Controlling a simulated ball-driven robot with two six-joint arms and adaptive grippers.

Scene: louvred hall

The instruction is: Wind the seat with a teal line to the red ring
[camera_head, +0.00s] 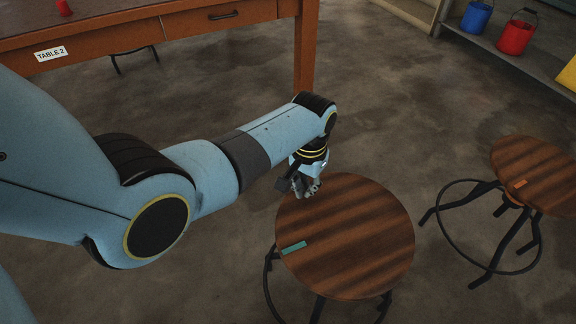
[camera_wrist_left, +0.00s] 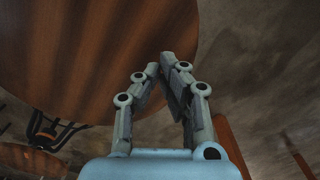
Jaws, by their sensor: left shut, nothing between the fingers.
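The seat with the teal line (camera_head: 358,240) is a round, dark-striped wooden stool top on black legs, and the short teal line (camera_head: 293,247) lies near its left edge. My left gripper (camera_head: 307,192) is at the seat's far left rim; I cannot tell if it touches. In the left wrist view the gripper (camera_wrist_left: 165,62) is shut and empty, its fingers near the edge of a large wooden disc (camera_wrist_left: 90,60), which seems to be this seat. No red ring shows; the stool's post is hidden beneath the seat. My right gripper is not in view.
A second stool (camera_head: 537,170) with an orange line stands at the right. A wooden table (camera_head: 225,18) labelled TABLE 2 is at the back left. A shelf (camera_head: 545,70) at the back right holds a blue bucket (camera_head: 476,17) and a red bucket (camera_head: 515,37). Concrete floor lies open between.

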